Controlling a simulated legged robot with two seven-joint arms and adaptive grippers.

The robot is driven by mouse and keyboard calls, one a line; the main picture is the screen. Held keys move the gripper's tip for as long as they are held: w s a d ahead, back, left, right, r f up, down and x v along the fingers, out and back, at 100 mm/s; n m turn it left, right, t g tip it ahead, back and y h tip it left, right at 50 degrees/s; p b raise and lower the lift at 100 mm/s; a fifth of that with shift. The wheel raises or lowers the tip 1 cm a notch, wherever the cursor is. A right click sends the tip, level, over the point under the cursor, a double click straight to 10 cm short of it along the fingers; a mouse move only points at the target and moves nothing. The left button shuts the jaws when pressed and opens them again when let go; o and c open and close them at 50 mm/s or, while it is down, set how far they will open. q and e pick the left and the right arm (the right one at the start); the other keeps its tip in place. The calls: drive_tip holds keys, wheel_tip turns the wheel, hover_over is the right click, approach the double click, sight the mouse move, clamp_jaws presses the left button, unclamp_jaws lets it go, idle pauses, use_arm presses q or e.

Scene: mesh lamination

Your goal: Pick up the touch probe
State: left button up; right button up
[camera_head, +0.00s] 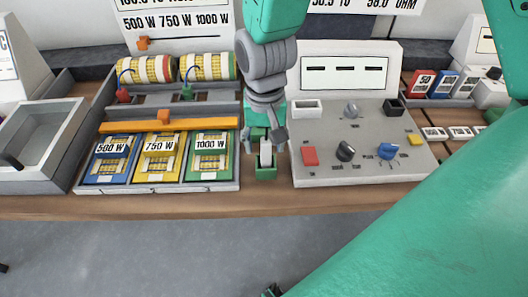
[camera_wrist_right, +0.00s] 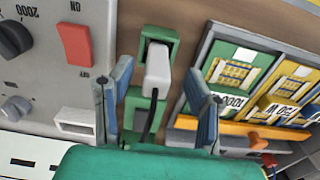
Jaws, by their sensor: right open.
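The touch probe is a light grey-white block with a dark cable, seated in a green holder (camera_head: 265,174) at the bench's front edge. In the head view the probe (camera_head: 265,154) shows between the fingertips of my right gripper (camera_head: 266,146). In the right wrist view my right gripper (camera_wrist_right: 158,78) is open, with one blue-grey finger on each side of the probe (camera_wrist_right: 157,68) and visible gaps to it. The green holder (camera_wrist_right: 158,42) surrounds the probe's far end there. My left gripper is not seen.
A grey control panel with a red switch (camera_head: 310,156) and knobs stands close on the right. A tray of blue, yellow and green cards (camera_head: 210,158) with an orange bar (camera_head: 170,125) lies close on the left. A grey bin (camera_head: 38,140) is at far left.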

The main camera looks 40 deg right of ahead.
drive_tip(key=shift+f, duration=0.75)
drive_tip(key=shift+w+d+f, duration=0.15)
drive_tip(key=shift+d+f, duration=0.05)
drive_tip(key=shift+f, duration=0.25)
drive_tip(key=shift+d+r, duration=0.1)
drive_tip(key=shift+d, duration=0.05)
clamp_jaws()
drive_tip(key=shift+a, duration=0.2)
